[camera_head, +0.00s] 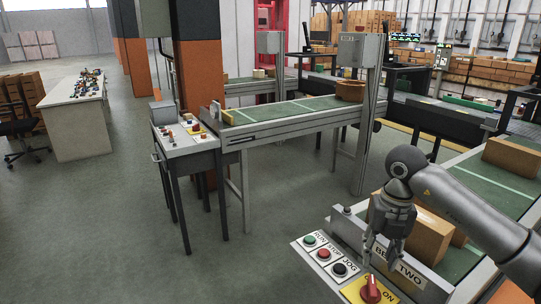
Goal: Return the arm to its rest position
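My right arm comes in from the right edge and bends down at a grey joint. My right gripper (381,258) points down in front of a cardboard box and above the "BELT TWO" control panel (318,268). Its fingers look apart, with nothing seen between them. The gripper appears apart from the buttons and the knob. My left gripper is not in view.
Cardboard boxes (428,236) sit on the near green conveyor (460,262), with another box (513,157) farther along. A second conveyor (290,112) with its own control stand (190,140) is across the aisle. Open floor (120,220) lies to the left.

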